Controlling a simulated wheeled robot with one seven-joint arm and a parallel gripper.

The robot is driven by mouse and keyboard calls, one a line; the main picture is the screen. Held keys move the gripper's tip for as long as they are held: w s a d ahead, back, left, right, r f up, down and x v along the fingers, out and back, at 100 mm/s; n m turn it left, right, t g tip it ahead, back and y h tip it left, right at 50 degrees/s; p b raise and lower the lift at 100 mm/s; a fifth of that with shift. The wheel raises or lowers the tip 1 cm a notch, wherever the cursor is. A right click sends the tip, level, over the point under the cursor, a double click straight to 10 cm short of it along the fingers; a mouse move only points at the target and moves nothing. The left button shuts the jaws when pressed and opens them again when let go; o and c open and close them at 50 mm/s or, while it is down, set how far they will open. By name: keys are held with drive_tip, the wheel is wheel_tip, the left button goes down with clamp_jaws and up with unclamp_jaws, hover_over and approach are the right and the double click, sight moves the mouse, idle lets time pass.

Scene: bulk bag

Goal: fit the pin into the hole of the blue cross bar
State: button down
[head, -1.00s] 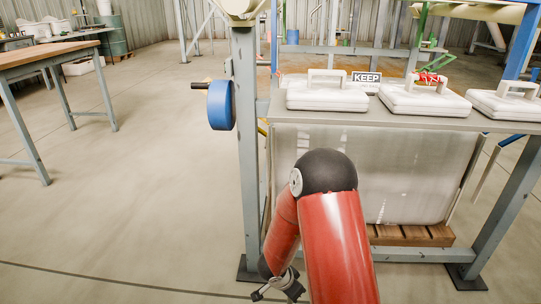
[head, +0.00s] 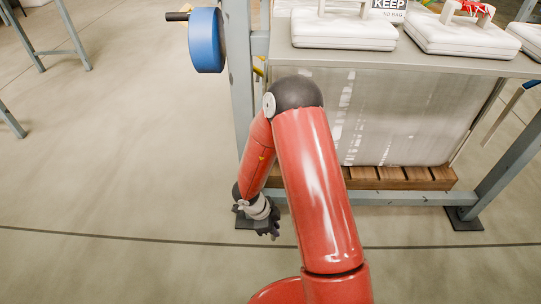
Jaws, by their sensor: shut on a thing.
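My gripper (head: 264,228) hangs low at the end of my red arm, left of centre, just above the floor near the foot of the frame's left post. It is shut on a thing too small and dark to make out. I cannot make out the pin anywhere in the head view. A short blue piece (head: 530,84) shows at the right edge, behind the frame's right leg. I cannot tell whether it is the blue cross bar, and no hole can be seen. My gripper is far from it.
A grey frame (head: 390,199) holds a table top (head: 420,61) with white cases (head: 343,27). Under it stand a pale wrapped bulk bag (head: 400,125) and a wooden pallet (head: 400,177). A blue wheel (head: 206,40) sits on the left post.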

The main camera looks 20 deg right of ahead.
wheel_tip(320, 180, down, 20)
drive_tip(key=b, duration=0.4)
drive_tip(key=shift+b, duration=0.3)
drive_tip(key=shift+s+f, duration=0.1)
drive_tip(key=c, duration=1.4)
unclamp_jaws()
drive_tip(key=shift+o, duration=0.2)
